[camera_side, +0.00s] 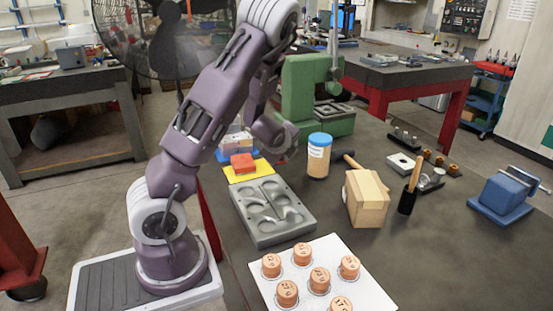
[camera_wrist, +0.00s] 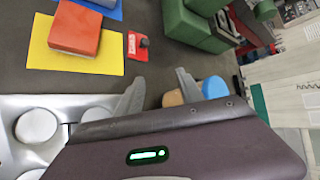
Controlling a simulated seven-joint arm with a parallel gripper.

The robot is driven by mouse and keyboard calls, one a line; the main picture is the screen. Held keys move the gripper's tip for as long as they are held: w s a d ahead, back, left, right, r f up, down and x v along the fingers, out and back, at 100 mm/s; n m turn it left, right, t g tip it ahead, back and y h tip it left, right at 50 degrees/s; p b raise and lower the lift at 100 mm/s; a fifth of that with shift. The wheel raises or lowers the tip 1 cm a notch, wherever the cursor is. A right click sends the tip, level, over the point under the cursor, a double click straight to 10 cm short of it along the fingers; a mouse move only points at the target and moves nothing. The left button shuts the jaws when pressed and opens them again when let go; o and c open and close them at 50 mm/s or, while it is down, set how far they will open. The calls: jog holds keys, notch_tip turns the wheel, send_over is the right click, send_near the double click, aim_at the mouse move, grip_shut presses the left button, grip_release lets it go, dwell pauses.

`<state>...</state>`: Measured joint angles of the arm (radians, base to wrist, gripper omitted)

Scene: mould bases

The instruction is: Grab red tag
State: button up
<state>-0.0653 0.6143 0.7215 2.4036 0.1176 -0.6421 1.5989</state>
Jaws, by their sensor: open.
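The red tag (camera_wrist: 138,43) lies flat on the dark bench top in the wrist view, a small red piece with white marks and a dark part at its right. I cannot make it out in the side view. My gripper (camera_wrist: 158,84) is open and empty, its two grey fingers spread. In the wrist view the tag shows ahead of the fingers, between their lines and apart from them. In the side view my wrist hangs above the bench by the green press, and the fingers cannot be made out.
A red block (camera_wrist: 75,28) sits on a yellow plate (camera_wrist: 45,57) left of the tag. A grey mould base (camera_side: 260,230) lies nearer. A blue-lidded jar (camera_side: 318,160) and a green press (camera_side: 298,88) stand close by. A white board (camera_side: 325,250) holds several copper-coloured pieces.

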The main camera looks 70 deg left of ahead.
jog(key=a+f+m, duration=0.1)
jog(key=a+m, duration=0.1)
jog(key=m, duration=0.1)
jog(key=s+a+f+m+t+y, duration=0.1)
jog(key=a+m, duration=0.2)
jog(key=m, duration=0.1)
jog(key=a+f+m+y, duration=0.1)
jog(key=a+f+m, duration=0.1)
jog(key=m, duration=0.1)
jog(key=shift+s+a+f, duration=0.1)
jog(key=shift+s+a, duration=0.1)
jog(key=shift+w+a+f+m+t, duration=0.1)
jog(key=shift+a+m+t, duration=0.15)
jog(key=shift+m, duration=0.55)
jog(key=x, duration=0.6)
jog(key=shift+w+f, duration=0.35)
jog(key=shift+f, duration=0.1)
jog(key=shift+t, duration=0.25)
grip_shut()
